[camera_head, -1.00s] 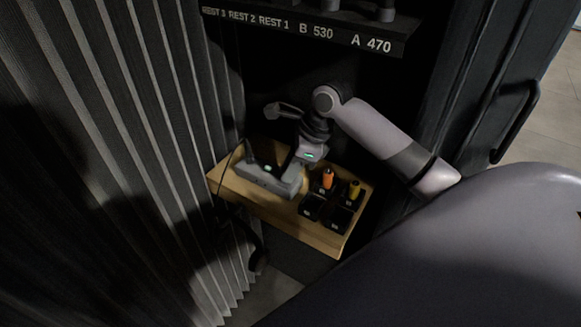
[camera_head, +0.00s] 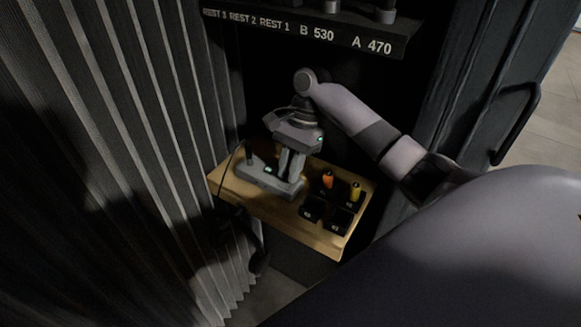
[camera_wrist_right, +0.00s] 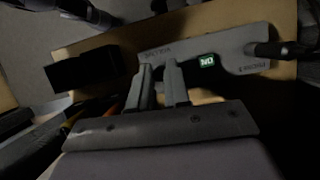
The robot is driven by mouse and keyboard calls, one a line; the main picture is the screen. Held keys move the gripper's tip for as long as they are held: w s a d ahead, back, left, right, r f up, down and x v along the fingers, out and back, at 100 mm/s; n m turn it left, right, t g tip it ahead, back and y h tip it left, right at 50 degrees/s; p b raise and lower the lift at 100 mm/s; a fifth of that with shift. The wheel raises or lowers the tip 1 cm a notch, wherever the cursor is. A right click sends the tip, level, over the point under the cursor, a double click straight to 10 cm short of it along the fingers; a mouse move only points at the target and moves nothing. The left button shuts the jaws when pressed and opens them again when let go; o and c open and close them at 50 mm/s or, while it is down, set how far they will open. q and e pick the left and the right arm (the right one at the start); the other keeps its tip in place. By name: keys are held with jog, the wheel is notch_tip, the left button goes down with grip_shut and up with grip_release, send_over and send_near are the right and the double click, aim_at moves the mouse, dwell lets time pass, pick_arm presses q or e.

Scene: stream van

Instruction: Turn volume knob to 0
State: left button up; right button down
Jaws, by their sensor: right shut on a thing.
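The grey device (camera_head: 245,172) lies on a wooden shelf in the camera_head view. In the right wrist view the device (camera_wrist_right: 225,45) has a small green display (camera_wrist_right: 207,61), too small to read surely, with a word like VOLUME printed near my fingers. My right gripper (camera_head: 288,178) points down over the device's right end. In the right wrist view its fingers (camera_wrist_right: 158,68) are close together at the VOLUME end, shut on the volume knob, which they hide. The knob's setting cannot be seen. My left gripper is not in view.
The wooden shelf (camera_head: 318,240) also bears several black holders (camera_head: 313,209), with an orange cylinder (camera_head: 327,179) and a yellow cylinder (camera_head: 355,191) standing there. A pleated dark curtain (camera_head: 150,150) is at the left. A labelled rack (camera_head: 340,37) hangs above. A door handle (camera_head: 520,125) is at the right.

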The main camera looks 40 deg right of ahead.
jog(key=n, duration=0.2)
jog(key=n+g+h, duration=0.1)
jog(key=n, duration=0.1)
jog(key=shift+w+a+n, duration=0.1)
jog(key=shift+w+n, duration=0.05)
jog(key=shift+n, duration=0.15)
jog(key=n, duration=0.2)
jog(key=n+g+h, duration=0.1)
jog(key=n, duration=0.1)
jog(key=shift+n+g, duration=0.3)
jog(key=n, duration=0.1)
jog(key=n+h, duration=0.1)
jog(key=n, duration=0.1)
jog(key=n+h, duration=0.1)
jog(key=n, duration=0.1)
jog(key=shift+a+g, duration=0.25)
jog(key=shift+g, duration=0.05)
jog(key=shift+n+h, duration=1)
jog(key=shift+n, duration=1.2)
jog(key=shift+a, duration=0.1)
jog(key=c, duration=1.1)
grip_release()
